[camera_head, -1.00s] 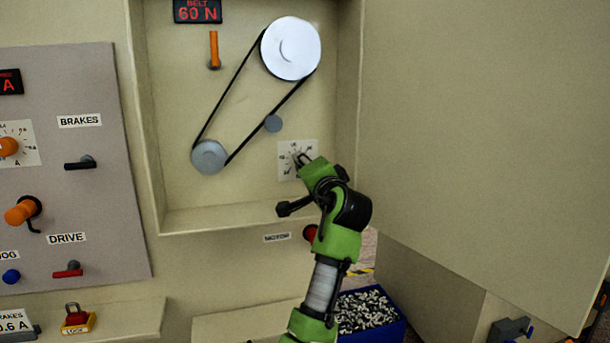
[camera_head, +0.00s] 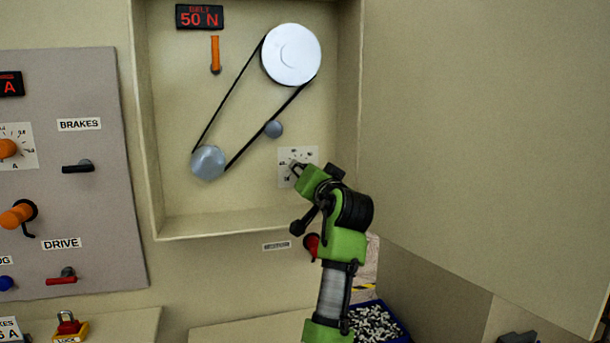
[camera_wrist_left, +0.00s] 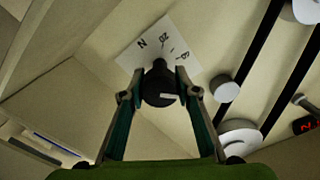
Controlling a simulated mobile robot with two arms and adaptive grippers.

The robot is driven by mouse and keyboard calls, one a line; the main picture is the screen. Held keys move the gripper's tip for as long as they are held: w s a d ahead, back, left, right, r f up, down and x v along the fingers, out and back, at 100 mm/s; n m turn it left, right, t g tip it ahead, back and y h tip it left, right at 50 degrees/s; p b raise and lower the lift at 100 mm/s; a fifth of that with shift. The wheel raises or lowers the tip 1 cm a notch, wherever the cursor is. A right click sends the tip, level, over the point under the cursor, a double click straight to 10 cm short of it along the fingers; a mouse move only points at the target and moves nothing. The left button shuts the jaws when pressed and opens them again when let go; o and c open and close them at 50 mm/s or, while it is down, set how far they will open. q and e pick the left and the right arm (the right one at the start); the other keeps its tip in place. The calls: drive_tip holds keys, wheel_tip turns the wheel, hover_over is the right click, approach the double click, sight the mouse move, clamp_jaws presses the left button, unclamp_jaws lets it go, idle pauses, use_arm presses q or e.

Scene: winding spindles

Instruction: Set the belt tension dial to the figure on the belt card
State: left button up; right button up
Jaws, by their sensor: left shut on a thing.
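The belt tension dial has a white scale plate (camera_head: 310,156) on the back wall of the recess, low at the right. My left gripper (camera_head: 299,170) is shut on its dark knob, which shows between the fingers in the left wrist view (camera_wrist_left: 160,84). The knob has a pale mark. The gripper hides part of the scale in the head view; the wrist view shows "N" and some figures on the plate (camera_wrist_left: 143,43). The red-lettered belt display (camera_head: 200,17) reads 50 N. I see no belt card. My right gripper is not in view.
A black belt runs around a large white pulley (camera_head: 291,54) and a small grey pulley (camera_head: 208,162), past a grey idler (camera_head: 273,129). An orange lever (camera_head: 215,54) hangs under the display. An open cabinet door (camera_head: 480,140) stands at the right. A blue bin (camera_head: 378,322) is below.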

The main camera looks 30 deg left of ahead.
use_arm(q)
drive_tip(key=shift+f, duration=0.25)
drive_tip(key=o, duration=0.9)
drive_tip(key=shift+o, duration=1.1)
drive_tip(key=shift+r, duration=0.1)
drive_tip(key=v, duration=1.2)
